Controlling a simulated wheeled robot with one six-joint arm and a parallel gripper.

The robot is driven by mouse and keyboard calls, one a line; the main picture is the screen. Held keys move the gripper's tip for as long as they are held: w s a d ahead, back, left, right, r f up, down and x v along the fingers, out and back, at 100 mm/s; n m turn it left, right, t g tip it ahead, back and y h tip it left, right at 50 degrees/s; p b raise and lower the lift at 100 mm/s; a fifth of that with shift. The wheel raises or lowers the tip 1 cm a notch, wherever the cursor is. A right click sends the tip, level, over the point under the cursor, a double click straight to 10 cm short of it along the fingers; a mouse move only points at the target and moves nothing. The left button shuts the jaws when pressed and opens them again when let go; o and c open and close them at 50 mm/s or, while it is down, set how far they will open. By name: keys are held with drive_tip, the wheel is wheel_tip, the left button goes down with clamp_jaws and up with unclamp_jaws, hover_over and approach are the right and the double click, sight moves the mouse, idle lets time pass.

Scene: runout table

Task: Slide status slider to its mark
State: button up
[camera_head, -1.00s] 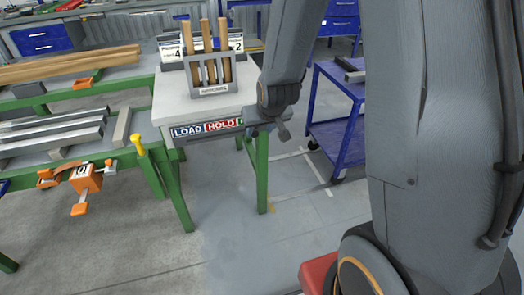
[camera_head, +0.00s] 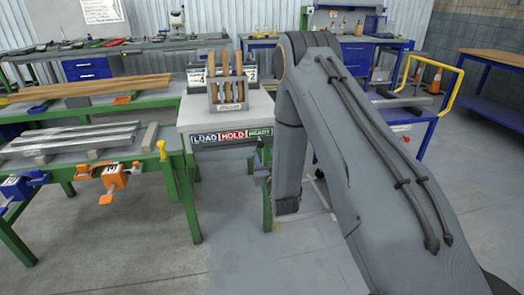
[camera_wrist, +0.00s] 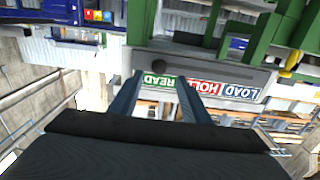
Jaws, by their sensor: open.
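The status slider's strip (camera_head: 232,137) is on the front edge of a small white-topped table and reads LOAD, HOLD, READY. It shows upside down in the wrist view (camera_wrist: 238,90), with a dark round knob (camera_wrist: 158,66) on the grey rail by the READY label (camera_wrist: 160,82). My gripper (camera_wrist: 158,92) is open, its two bluish fingers pointing at the rail with the knob between their lines. Contact cannot be told. In the head view, my gripper (camera_head: 261,166) is just below the READY end, mostly hidden by my arm, and the knob cannot be made out. No separate mark is distinguishable.
A holder with wooden sticks (camera_head: 230,95) and number cards stand on the white top (camera_head: 195,110). A green bench (camera_head: 70,158) with metal bars and orange and blue clamps is at left. A blue cart (camera_head: 412,125) is at right. Floor in front is clear.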

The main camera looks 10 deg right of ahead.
sight(261, 145)
drive_tip(key=w, duration=0.6)
drive_tip(key=shift+w+d, duration=0.1)
drive_tip(key=shift+w, duration=0.25)
clamp_jaws()
